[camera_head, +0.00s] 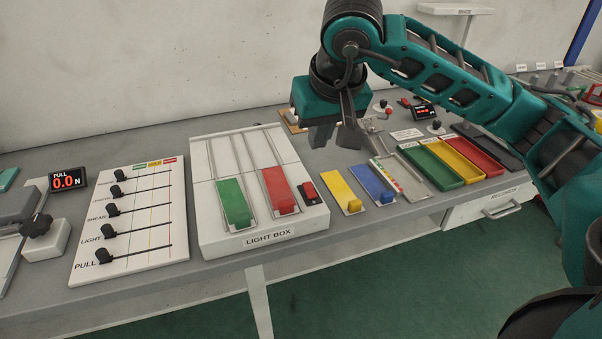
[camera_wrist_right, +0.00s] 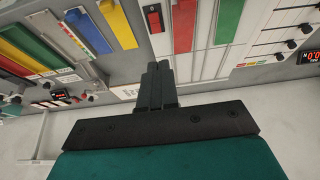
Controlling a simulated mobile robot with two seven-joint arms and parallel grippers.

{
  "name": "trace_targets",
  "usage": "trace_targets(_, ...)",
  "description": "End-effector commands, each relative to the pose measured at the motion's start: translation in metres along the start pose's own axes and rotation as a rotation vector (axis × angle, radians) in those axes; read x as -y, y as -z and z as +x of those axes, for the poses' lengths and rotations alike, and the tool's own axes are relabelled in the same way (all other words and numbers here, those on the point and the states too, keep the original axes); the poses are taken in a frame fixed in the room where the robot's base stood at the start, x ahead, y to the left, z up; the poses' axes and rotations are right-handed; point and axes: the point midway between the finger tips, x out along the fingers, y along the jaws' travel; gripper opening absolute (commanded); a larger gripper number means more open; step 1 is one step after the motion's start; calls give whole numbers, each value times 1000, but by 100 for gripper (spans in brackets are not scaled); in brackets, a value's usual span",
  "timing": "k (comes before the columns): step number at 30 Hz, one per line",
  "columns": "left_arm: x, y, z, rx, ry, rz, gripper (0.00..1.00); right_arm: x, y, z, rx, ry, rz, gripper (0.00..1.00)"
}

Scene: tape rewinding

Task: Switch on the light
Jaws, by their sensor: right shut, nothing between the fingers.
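The light box (camera_head: 262,239) is a white case labelled "LIGHT BOX" on the grey bench, with a green slide and a red slide on its face. A small red rocker switch (camera_head: 309,191) sits in a dark frame at its right front corner. The switch also shows in the right wrist view (camera_wrist_right: 154,18), above and left of the fingers. My right gripper (camera_head: 336,135) hangs above the bench behind and right of the light box, apart from the switch. Its fingers (camera_wrist_right: 160,72) are closed and empty. My left gripper is out of view.
A slider panel (camera_head: 128,256) and a force display (camera_head: 67,181) stand left of the light box. Yellow (camera_head: 341,191) and blue (camera_head: 373,184) slides lie right of it. Green, yellow and red trays (camera_head: 432,168) lie further right. A grey post fixture (camera_head: 40,225) stands far left.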

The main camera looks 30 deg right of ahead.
Motion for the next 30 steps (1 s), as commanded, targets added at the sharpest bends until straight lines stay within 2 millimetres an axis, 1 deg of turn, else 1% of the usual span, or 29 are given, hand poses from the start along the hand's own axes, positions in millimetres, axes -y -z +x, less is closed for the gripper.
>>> trace_targets(5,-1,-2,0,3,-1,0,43,1,0,5,3,3,1,0)
trace_targets(8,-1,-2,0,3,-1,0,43,1,-1,16,5,2,2,0)
trace_targets(11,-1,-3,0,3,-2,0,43,1,-2,33,8,2,2,0)
trace_targets(18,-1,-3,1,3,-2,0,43,1,-2,86,7,2,2,0)
trace_targets(21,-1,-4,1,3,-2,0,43,1,-2,105,6,3,2,0)
trace_targets(25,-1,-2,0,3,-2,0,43,1,-2,124,6,3,2,0)
trace_targets(30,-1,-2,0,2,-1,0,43,2,-1,138,4,4,1,0)
